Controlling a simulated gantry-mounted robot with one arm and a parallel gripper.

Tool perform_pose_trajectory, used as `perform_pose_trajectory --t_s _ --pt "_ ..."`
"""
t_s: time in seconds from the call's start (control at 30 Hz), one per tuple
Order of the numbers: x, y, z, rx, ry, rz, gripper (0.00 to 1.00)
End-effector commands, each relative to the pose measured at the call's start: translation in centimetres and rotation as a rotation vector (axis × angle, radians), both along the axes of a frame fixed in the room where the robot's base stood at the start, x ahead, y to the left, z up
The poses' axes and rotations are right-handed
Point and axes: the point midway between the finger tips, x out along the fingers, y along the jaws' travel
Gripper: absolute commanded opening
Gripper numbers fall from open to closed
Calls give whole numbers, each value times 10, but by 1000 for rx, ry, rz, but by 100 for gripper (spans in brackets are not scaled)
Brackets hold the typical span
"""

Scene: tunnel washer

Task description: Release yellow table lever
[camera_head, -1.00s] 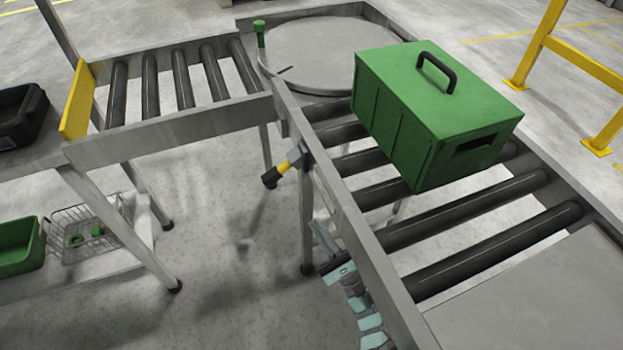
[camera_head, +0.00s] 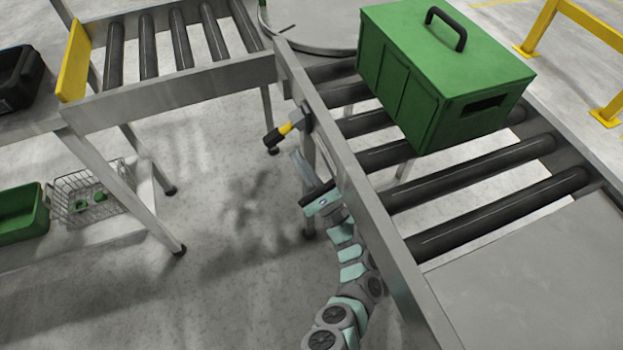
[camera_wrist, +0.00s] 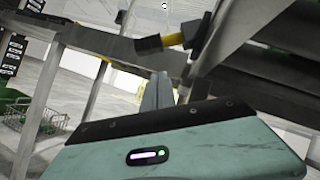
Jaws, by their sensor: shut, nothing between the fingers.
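The yellow table lever (camera_head: 286,129) has a yellow shaft with a black end and is mounted on the side of the roller conveyor's near-left rail. In the wrist view, the lever (camera_wrist: 174,39) crosses the upper middle and points left. My gripper (camera_head: 298,158) is just below the lever, beside the rail, with its fingers pointing up toward it. In the wrist view my gripper's narrow grey fingers (camera_wrist: 157,88) are together and empty, below the lever. A gap shows between the fingers and the lever; I cannot tell its depth.
A green box with a black handle (camera_head: 440,75) sits on the conveyor rollers (camera_head: 470,180). A round turntable (camera_head: 315,30) is behind. The conveyor's side rail (camera_head: 350,190) runs close beside my arm. Floor left of the arm is clear. A wire basket (camera_head: 90,195) sits on a low shelf.

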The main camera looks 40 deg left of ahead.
Motion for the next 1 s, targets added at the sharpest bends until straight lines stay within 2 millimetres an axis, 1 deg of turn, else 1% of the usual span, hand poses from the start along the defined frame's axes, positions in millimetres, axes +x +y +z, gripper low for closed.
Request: perform_pose_trajectory --t_s 0.03,0.1,0.43,0.6,1.0 --pt "1 10 4 3 -3 4 0" --pt "-2 12 14 7 -2 0 0" --pt "-10 22 33 3 -1 1 0" --pt "-11 23 37 1 -1 1 0" --pt "-12 24 38 2 1 2 0"
